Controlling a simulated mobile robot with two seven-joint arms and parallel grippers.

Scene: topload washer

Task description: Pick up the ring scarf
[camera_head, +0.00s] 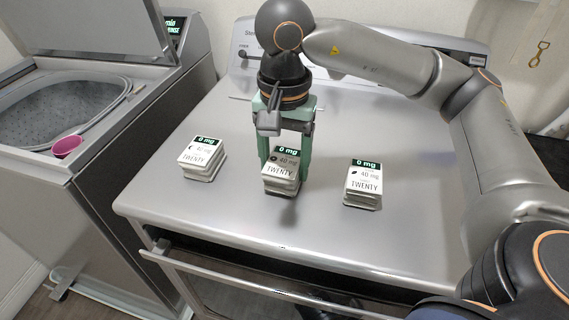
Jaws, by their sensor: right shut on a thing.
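I cannot make out a ring scarf for certain in the head view. My right gripper (285,150) points down over the silver top of the appliance. Its green fingers are shut on the middle stack of small white boxes (282,184), one finger at each side. The boxes have a dark green band reading "0 mg" and the word "TWENTY". A dark shadow lies under and in front of this stack; I cannot tell whether it is lifted. My left gripper is not in view.
Similar stacks stand at left (202,160) and right (363,186) on the silver top (225,215). An open topload washer (85,95) with a pink cup (67,146) is at left. A gold hook-like thing (540,53) hangs at upper right. The front of the silver top is clear.

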